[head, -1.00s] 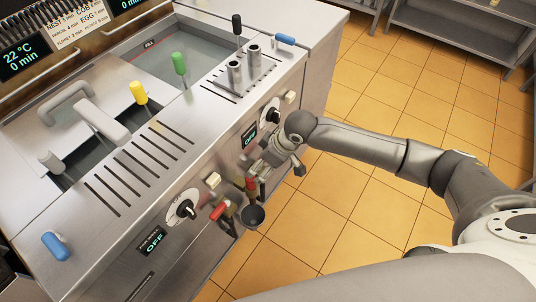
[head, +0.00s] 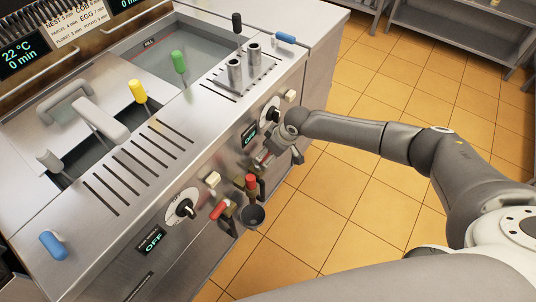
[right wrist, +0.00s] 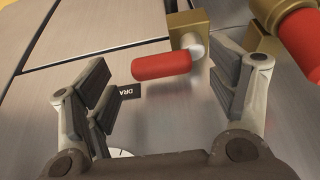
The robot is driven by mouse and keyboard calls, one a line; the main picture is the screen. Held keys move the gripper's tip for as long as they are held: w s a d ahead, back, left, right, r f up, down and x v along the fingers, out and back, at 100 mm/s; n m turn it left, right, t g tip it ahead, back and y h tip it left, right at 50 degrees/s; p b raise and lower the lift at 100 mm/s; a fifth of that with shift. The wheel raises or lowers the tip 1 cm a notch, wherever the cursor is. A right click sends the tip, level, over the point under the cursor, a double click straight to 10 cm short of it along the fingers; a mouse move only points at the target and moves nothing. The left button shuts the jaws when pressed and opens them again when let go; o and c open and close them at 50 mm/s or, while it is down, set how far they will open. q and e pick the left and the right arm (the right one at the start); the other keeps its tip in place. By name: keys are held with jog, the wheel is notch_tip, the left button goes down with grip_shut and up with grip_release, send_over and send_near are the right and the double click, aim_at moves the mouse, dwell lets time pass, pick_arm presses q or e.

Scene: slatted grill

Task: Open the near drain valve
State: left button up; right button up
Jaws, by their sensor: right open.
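Two drain valves with red handles and brass bodies stick out low on the front of the cooker. In the head view, the lower-left red handle (head: 219,210) lies slanted; the other red handle (head: 251,182) is more upright, to its upper right. My right gripper (head: 265,158) is open and empty just above the upper-right handle. In the right wrist view, one red handle (right wrist: 161,67) shows between the spread fingers, apart from both, with a brass body (right wrist: 188,28) behind it. A second red handle (right wrist: 302,42) is at the right edge. My left gripper is out of view.
The tiled floor (head: 340,215) is clear.

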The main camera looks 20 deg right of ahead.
jog(key=shift+x, duration=0.85)
jog(key=c, duration=1)
jog(key=shift+s+r+p, duration=0.1)
jog(key=shift+r+p, duration=0.05)
jog(key=shift+p, duration=0.2)
jog(key=shift+s+a+f+m+h+p, duration=0.1)
jog(key=shift+s+a+m+h+p, duration=0.5)
jog(key=shift+m+p, duration=1.6)
jog(key=shift+s+a+f+m+h+p, duration=0.15)
jog(key=shift+s+m+h+p, duration=1)
jog(key=shift+m, duration=2.05)
jog(key=shift+s+a+r+m+h+p, duration=0.1)
jog(key=shift+s+a+m+h+p, duration=0.35)
jog(key=shift+m+h+p, duration=1.65)
jog(key=shift+s+d+m+y+b, duration=0.1)
jog(key=shift+m+y+b, duration=0.25)
jog(key=shift+m+y, duration=0.45)
